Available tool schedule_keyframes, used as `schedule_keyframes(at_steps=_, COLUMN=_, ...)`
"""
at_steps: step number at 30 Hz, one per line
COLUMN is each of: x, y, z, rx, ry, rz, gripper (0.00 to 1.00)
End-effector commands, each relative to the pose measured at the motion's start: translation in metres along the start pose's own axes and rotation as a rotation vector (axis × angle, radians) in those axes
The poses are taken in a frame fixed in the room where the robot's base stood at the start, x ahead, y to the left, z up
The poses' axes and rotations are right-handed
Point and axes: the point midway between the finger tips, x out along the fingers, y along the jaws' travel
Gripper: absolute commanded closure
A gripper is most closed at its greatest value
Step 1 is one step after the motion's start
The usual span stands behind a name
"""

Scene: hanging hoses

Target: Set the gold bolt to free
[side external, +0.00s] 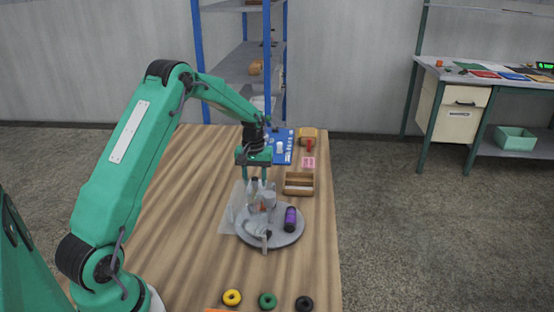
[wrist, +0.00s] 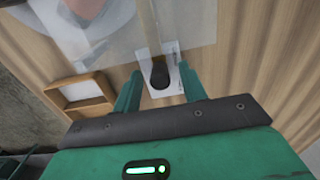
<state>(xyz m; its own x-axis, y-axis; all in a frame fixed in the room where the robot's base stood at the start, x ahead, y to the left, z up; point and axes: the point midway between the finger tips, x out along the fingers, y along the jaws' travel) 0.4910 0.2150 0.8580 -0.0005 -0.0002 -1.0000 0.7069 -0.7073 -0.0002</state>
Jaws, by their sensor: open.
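I cannot make out a gold bolt for certain in either view. My gripper (side external: 256,178) is open above the table, just behind the round grey turntable (side external: 284,239). In the wrist view, my gripper (wrist: 160,88) has its two green fingers apart. Between them in the picture is a dark rounded piece (wrist: 160,74) on a small white plate (wrist: 165,92). I cannot tell whether the fingers touch it. No setting mark can be read.
A clear sheet (side external: 229,215) lies left of the turntable, which carries a purple cylinder (side external: 290,219) and grey parts. A wooden tray (side external: 299,190) is to the right. Yellow (side external: 232,297), green (side external: 267,300) and black (side external: 304,303) rings lie in front. The table's left side is clear.

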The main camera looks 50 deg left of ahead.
Motion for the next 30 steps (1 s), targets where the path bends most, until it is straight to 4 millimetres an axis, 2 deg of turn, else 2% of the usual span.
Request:
schedule_keyframes(at_steps=9, x=0.003, y=0.0, z=0.0, rx=0.0, ry=0.0, rz=0.0, gripper=0.58)
schedule_keyframes(at_steps=11, x=0.002, y=0.0, z=0.0, rx=0.0, ry=0.0, rz=0.0, gripper=0.68)
schedule_keyframes(at_steps=16, x=0.002, y=0.0, z=0.0, rx=0.0, ry=0.0, rz=0.0, gripper=1.0)
schedule_keyframes(at_steps=23, x=0.002, y=0.0, z=-0.002, rx=0.0, ry=0.001, rz=0.0, gripper=1.0)
schedule_keyframes(at_steps=30, x=0.002, y=0.001, z=-0.018, rx=-0.001, ry=0.002, rz=0.001, gripper=1.0)
